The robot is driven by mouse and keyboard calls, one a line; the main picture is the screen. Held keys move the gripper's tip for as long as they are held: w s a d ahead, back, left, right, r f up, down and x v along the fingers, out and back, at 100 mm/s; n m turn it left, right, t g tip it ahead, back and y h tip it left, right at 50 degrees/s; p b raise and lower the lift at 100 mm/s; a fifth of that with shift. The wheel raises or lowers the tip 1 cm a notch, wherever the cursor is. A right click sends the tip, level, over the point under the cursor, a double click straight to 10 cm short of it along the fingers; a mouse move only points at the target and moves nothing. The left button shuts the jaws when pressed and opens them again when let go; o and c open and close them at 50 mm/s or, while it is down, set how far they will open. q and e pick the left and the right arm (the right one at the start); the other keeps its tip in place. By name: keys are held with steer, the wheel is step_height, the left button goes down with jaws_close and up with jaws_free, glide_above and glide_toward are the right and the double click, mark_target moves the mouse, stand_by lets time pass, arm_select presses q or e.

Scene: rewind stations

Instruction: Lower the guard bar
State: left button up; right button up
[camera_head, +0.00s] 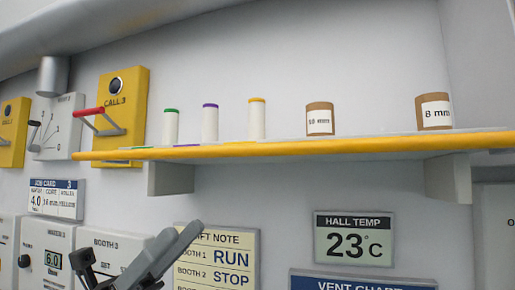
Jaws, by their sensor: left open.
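No part is labelled as a guard bar, and I cannot tell for sure which one it is. A long yellow bar (330,146) runs along the front of the wall shelf, roughly level. A lever with a red grip (88,112) sticks out at the left, beside the yellow CALL 3 box (128,92). My left gripper (178,238) is at the lower left, open and empty, with its grey fingers pointing up and right. It is below the shelf and apart from the bar and the lever. My right gripper is not in view.
Several rolls and spools stand on the shelf, including a brown 8 mm spool (434,111) at the right. A shelf bracket (171,178) hangs below. Behind my gripper are the SHIFT NOTE sign (231,257) and Booth 3 panel (112,243). The wall between shelf and signs is clear.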

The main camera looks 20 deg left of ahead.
mark_target(259, 150)
arm_select(q)
steer(key=p+x, duration=0.5)
steer(key=x, duration=1)
steer(key=shift+p, duration=0.4)
steer(key=shift+a+f, duration=0.1)
jaws_close()
stand_by(0.4)
